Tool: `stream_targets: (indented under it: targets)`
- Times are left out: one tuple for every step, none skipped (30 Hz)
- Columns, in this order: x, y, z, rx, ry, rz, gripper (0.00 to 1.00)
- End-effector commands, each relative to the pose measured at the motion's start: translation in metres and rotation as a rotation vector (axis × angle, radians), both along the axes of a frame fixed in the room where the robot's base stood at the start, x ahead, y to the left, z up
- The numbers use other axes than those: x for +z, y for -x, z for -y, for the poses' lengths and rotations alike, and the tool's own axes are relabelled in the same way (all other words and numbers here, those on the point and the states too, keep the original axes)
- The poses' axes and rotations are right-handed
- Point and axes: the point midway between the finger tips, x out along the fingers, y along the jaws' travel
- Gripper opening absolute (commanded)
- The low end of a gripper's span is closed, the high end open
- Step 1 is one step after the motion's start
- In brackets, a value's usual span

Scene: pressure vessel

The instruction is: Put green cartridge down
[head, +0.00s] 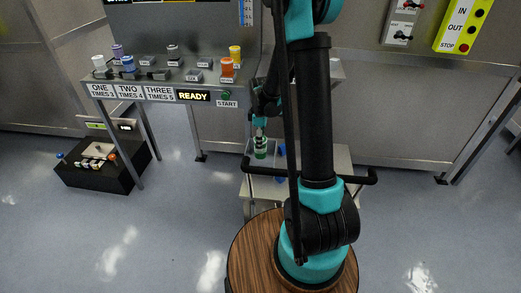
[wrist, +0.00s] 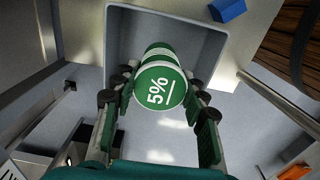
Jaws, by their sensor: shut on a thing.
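The green cartridge (wrist: 160,88) shows in the wrist view with its round end marked "5%" facing the camera. My gripper (wrist: 158,100) is shut on it, with a finger on each side. Beyond the cartridge lies a grey open bin (wrist: 115,40); I cannot tell how far the cartridge is above its floor. In the head view the green cartridge (head: 261,148) hangs upright below my gripper (head: 260,133), over the left part of the grey cart (head: 335,160). My arm hides part of the cart.
A blue block (wrist: 228,9) lies beside the bin. At left a bench (head: 150,92) carries several coloured cartridges, including an orange one (head: 227,68), with a "READY" sign (head: 193,96) on its front. A black box (head: 100,172) stands on the floor. The floor in front is clear.

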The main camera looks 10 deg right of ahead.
Motion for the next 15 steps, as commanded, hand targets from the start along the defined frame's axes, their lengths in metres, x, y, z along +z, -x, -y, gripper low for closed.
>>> stream_targets:
  targets:
    - [-0.004, 0.0, 0.0, 0.0, 0.0, 0.0, 0.04]
    - [-0.005, 0.0, 0.0, 0.0, 0.0, 0.0, 0.04]
    - [-0.007, 0.0, 0.0, 0.0, 0.0, 0.0, 0.04]
    - [-0.009, 0.0, 0.0, 0.0, 0.0, 0.0, 0.04]
    - [-0.011, 0.0, 0.0, 0.0, 0.0, 0.0, 0.04]
    - [-0.016, 0.0, 0.0, 0.0, 0.0, 0.0, 0.04]
    - [-0.02, 0.0, 0.0, 0.0, 0.0, 0.0, 0.04]
    - [-0.024, 0.0, 0.0, 0.0, 0.0, 0.0, 0.04]
    - [-0.029, 0.0, 0.0, 0.0, 0.0, 0.0, 0.04]
    - [-0.033, -0.001, 0.0, 0.0, 0.0, 0.0, 0.04]
    - [-0.036, 0.0, 0.0, 0.0, 0.0, 0.0, 0.04]
    - [-0.039, 0.0, 0.0, 0.0, 0.0, 0.0, 0.04]
    - [-0.041, 0.0, 0.0, 0.0, 0.0, 0.0, 0.04]
    - [-0.043, 0.0, 0.0, 0.0, 0.0, 0.0, 0.04]
    - [-0.044, 0.0, 0.0, 0.0, 0.0, 0.0, 0.04]
